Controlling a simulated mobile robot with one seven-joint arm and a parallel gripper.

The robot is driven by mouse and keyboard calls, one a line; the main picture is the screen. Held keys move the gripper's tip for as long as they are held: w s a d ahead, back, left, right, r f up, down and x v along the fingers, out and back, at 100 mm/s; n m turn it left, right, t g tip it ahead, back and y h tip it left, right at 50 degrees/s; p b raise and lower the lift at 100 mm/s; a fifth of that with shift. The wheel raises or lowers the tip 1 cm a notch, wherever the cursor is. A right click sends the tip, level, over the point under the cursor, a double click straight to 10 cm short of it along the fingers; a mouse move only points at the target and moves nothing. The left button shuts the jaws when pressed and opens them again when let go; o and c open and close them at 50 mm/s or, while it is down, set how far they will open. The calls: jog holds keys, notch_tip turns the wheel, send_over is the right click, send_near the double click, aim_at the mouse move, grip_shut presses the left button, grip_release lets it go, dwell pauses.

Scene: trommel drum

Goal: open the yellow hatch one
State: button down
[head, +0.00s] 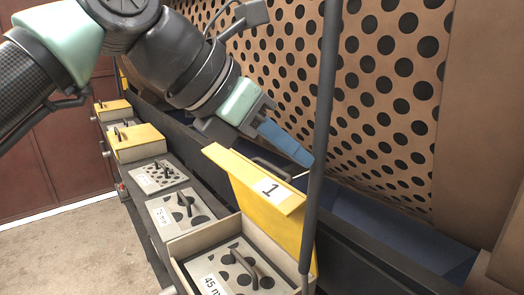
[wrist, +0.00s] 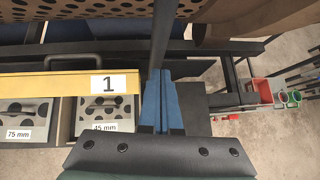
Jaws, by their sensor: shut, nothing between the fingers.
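The yellow hatch marked 1 (head: 262,197) stands raised and upright over its box in the head view. Under it the box is open and shows a grey perforated plate labelled 45 mm (head: 228,272). The hatch's yellow edge with the label also shows in the wrist view (wrist: 62,84). My gripper (head: 308,160) is shut and empty, its blue fingers just behind the hatch and above its top edge. In the wrist view the fingers (wrist: 155,80) lie just right of the hatch's end. I cannot tell whether they touch it.
A dark upright post (head: 322,120) stands close to my fingers and the hatch. The perforated drum (head: 375,85) rises behind. A plate labelled 75 mm (head: 180,212) lies beside the open box. Other yellow hatches (head: 136,143) are farther left, lying flat. Concrete floor (head: 70,250) is clear at front left.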

jog(key=s+a+f+n+y, duration=0.1)
jog(key=a+f+y, duration=0.25)
jog(key=a, duration=0.75)
jog(key=w+d+f+g+b, duration=0.1)
jog(key=w+d+f+b, duration=0.2)
jog(key=w+d+f, duration=0.2)
notch_tip(320, 180, down, 2)
jog(key=shift+d+f, duration=0.2)
jog(key=shift+d, duration=1.05)
jog(key=shift+s+y, duration=0.1)
jog(key=shift+y, duration=0.15)
